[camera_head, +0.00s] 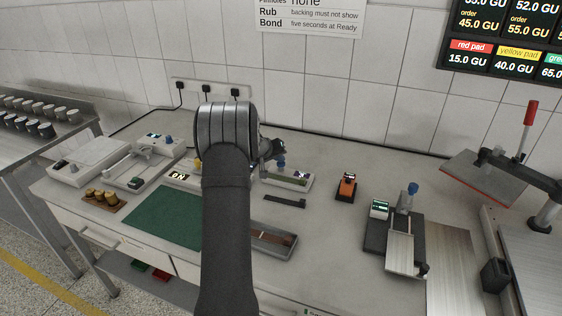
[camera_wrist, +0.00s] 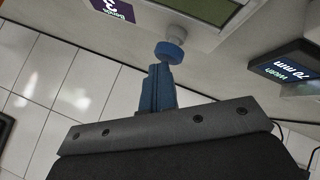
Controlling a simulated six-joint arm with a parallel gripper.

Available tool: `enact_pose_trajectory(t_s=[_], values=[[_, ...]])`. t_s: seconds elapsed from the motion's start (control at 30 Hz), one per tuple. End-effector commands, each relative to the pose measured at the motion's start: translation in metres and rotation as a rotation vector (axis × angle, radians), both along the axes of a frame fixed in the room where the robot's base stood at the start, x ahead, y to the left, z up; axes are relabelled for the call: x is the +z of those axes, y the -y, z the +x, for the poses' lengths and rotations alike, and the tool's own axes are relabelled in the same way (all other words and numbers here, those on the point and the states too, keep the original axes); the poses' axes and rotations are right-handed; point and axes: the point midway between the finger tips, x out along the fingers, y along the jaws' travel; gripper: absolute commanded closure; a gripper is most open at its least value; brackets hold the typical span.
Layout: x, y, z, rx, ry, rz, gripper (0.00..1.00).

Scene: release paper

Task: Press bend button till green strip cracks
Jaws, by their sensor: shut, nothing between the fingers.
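A small pale bench device (camera_head: 300,184) stands behind the middle of the bench, with a green strip (camera_head: 287,179) lying along its front. Its blue button (camera_head: 280,162) is at the back; in the wrist view the button (camera_wrist: 170,51) is a round blue knob. My gripper (camera_head: 268,150) is at the button, partly hidden by my arm. In the wrist view my gripper's blue fingers (camera_wrist: 160,72) are together and empty, their tips right at the knob; I cannot tell whether they touch it. The green strip (camera_wrist: 203,8) is cut off at the top there, and no crack shows in the visible part.
A dark display reading 70 mm (camera_wrist: 285,72) is right of the knob in the wrist view. An orange device (camera_head: 346,187) and a device with a blue knob (camera_head: 380,230) stand to the right. A green mat (camera_head: 165,217) and a grey tray (camera_head: 287,249) lie in front.

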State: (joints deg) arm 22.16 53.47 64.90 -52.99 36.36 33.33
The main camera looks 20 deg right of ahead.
Motion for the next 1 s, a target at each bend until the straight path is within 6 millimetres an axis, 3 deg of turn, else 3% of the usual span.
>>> enact_pose_trajectory(t_s=[0.33,0.73,1.0], values=[[0.019,0.0,0.0,-0.001,0.0,0.001,1.0],[0.024,0.0,0.0,0.001,0.001,0.0,1.0],[0.05,0.0,0.0,0.0,0.003,0.0,1.0]])
